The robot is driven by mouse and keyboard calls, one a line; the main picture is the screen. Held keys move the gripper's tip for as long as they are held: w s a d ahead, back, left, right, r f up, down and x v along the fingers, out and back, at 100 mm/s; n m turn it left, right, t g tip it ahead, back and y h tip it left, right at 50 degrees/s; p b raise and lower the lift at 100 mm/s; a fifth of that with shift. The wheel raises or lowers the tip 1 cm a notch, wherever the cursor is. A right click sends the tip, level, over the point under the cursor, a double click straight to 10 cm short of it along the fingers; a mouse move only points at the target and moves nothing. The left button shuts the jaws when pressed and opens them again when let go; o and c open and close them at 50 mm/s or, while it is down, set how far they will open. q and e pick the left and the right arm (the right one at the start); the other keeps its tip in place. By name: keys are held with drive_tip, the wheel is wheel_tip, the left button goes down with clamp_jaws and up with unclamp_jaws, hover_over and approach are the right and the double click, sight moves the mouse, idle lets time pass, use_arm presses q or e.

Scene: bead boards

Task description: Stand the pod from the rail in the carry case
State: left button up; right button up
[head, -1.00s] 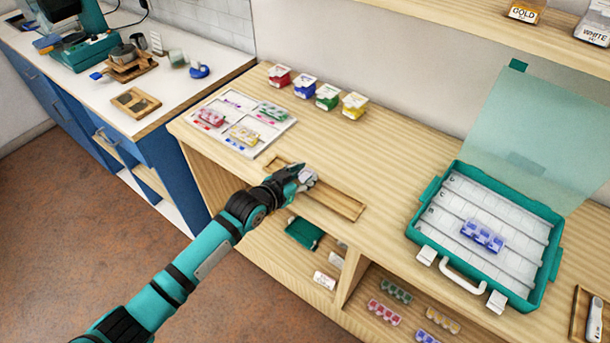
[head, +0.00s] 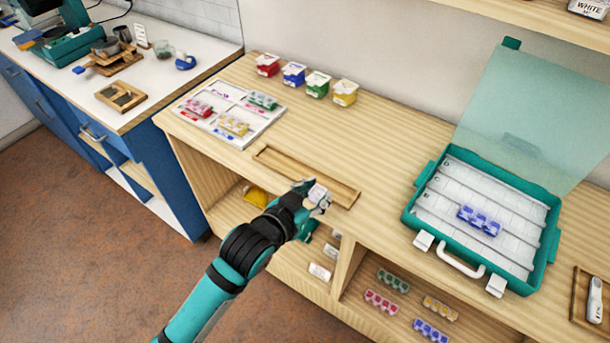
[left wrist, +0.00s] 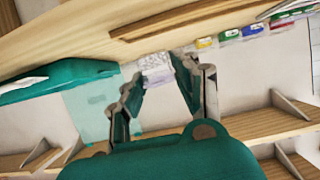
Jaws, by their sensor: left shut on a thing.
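The pale, clear-looking pod (head: 319,195) is between the fingers of my left gripper (head: 312,193), which is shut on it. In the left wrist view the pod (left wrist: 157,72) shows whitish with a faint lilac tint, at the gripper's (left wrist: 160,90) fingertips. In the head view the gripper overlaps the front edge of the wooden rail (head: 285,167); its height there is hard to tell. The teal carry case (head: 409,216) stands open on the right, its clear lid raised. A blue pod (head: 479,220) sits in it, amid pale rows. My right gripper is out of view.
A white sorting board (head: 216,127) with several coloured pods lies at the back left. Red, blue, green and yellow boxes (head: 317,84) stand along the wall. More pods lie on the shelf below. The counter between rail and case (head: 385,160) is clear.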

use_arm(q)
drive_tip(key=s+a+r+n+t+y, duration=0.1)
drive_tip(key=a+r+n+y, duration=0.2)
drive_tip(key=a, duration=0.8)
drive_tip(key=s+a+r+n+t+y, duration=0.1)
drive_tip(key=a+r+n+y, duration=0.3)
drive_tip(key=a, duration=0.7)
drive_tip(key=shift+s+a+r+t+y, duration=0.3)
drive_tip(key=shift+a+r+t+y, duration=0.1)
drive_tip(key=shift+r, duration=0.2)
drive_tip(key=shift+d, duration=0.15)
